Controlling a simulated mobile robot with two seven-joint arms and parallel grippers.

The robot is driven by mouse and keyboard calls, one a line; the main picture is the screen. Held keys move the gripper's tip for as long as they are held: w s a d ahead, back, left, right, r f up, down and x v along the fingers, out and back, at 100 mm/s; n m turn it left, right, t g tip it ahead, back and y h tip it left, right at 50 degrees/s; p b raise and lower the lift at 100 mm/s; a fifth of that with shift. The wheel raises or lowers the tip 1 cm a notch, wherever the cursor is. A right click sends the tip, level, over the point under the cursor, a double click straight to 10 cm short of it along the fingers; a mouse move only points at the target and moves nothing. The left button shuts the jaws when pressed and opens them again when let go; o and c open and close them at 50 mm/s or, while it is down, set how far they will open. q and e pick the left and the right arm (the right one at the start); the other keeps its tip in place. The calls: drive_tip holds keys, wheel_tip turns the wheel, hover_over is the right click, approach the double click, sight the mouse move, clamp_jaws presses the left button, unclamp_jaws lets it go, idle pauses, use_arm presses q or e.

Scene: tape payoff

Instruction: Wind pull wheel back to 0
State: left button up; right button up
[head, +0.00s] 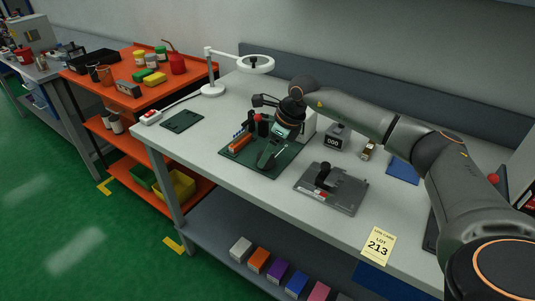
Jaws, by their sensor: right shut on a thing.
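A small tape payoff fixture (239,143) stands on a dark green mat (276,163) on the grey bench. It has an orange block and dark upright parts with a red spot. My right gripper (262,103) reaches in from the right, above and at the back of this fixture. It is shut on a small part there, which seems to be the pull wheel. The part is mostly hidden by the gripper, and its markings are too small to read. A dark box with a counter (332,142) showing 000 stands to the right. My left gripper is not in view.
A white ring lamp (256,64) stands behind left. A grey plate with a black knob (331,189) lies in front right. A yellow lot card (378,246) reading 213 is at the front edge. An orange cart (125,100) stands left.

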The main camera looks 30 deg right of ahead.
drive_tip(key=n, duration=0.3)
drive_tip(key=n+g+y, duration=0.1)
drive_tip(key=n, duration=0.2)
drive_tip(key=shift+w+d+g, duration=0.1)
drive_tip(key=shift+w+g, duration=0.1)
drive_tip(key=shift+g, duration=0.1)
drive_tip(key=shift+b, duration=0.3)
drive_tip(key=o, duration=1.4)
drive_tip(key=shift+c, duration=0.2)
drive_tip(key=shift+r, duration=0.15)
drive_tip(key=v, duration=1.2)
drive_tip(key=shift+d, duration=0.3)
